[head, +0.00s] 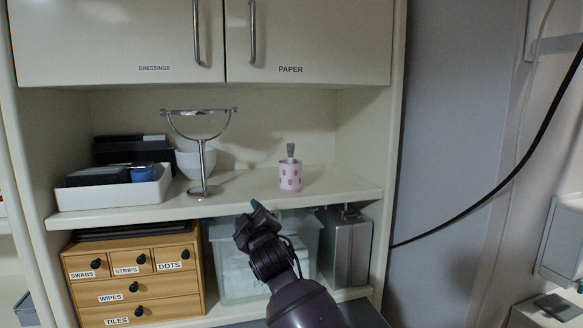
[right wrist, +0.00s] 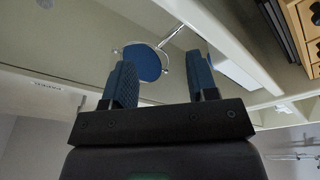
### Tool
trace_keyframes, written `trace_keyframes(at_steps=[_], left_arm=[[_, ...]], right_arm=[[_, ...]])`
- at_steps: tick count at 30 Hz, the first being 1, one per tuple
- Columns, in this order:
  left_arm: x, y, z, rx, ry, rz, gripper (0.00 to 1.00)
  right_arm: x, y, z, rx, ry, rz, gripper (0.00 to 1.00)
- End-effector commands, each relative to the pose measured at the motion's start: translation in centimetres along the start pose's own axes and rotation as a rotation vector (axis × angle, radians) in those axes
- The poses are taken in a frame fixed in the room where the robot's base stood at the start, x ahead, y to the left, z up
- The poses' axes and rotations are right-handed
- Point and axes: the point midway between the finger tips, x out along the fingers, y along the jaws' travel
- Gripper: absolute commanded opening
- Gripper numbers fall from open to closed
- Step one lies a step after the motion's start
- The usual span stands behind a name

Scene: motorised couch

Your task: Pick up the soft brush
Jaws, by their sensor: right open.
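A pink dotted cup (head: 289,178) stands upright on the open shelf. A grey upright piece (head: 290,152) sticks out of its top; it may be the soft brush, but its lower part is hidden inside the cup. My right gripper (head: 250,220) is in front of the shelf edge, lower and left of the cup, apart from it. In the right wrist view my right gripper (right wrist: 160,60) has its two blue-grey fingers spread with nothing between them. My left gripper is not in view.
A mirror stand (head: 203,160), white bowl (head: 190,163) and white tray (head: 112,192) occupy the shelf's left. Cabinet doors (head: 310,40) hang above. Below are a wooden drawer unit (head: 135,262), a clear bin (head: 235,270) and a metal box (head: 347,250). The shelf right of the cup is clear.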

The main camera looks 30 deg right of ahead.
Motion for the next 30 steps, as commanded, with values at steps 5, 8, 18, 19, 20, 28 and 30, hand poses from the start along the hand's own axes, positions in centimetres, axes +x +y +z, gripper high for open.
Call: trace_keyframes(at_steps=[5,8,18,19,20,28,30], left_arm=[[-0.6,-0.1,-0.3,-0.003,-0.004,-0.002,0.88],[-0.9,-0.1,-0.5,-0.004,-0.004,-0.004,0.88],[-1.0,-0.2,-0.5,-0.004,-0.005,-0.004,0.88],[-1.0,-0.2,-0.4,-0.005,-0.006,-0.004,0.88],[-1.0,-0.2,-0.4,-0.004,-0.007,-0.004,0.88],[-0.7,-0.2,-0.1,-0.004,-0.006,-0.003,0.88],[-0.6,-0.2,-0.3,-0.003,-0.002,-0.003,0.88]], right_arm=[[4.8,6.7,-5.2,-0.340,-0.070,0.099,0.53],[6.8,9.9,-7.0,-0.567,-0.151,0.130,0.53],[9.7,14.9,-5.8,-1.307,-0.494,0.008,0.53],[9.7,14.9,-5.1,-1.372,-0.526,-0.023,0.53],[9.8,14.8,-4.3,-1.436,-0.554,-0.056,0.53],[9.1,14.5,-0.4,-1.961,-0.736,-0.363,0.53],[8.9,14.6,-0.2,-2.057,-0.754,-0.425,0.53]])
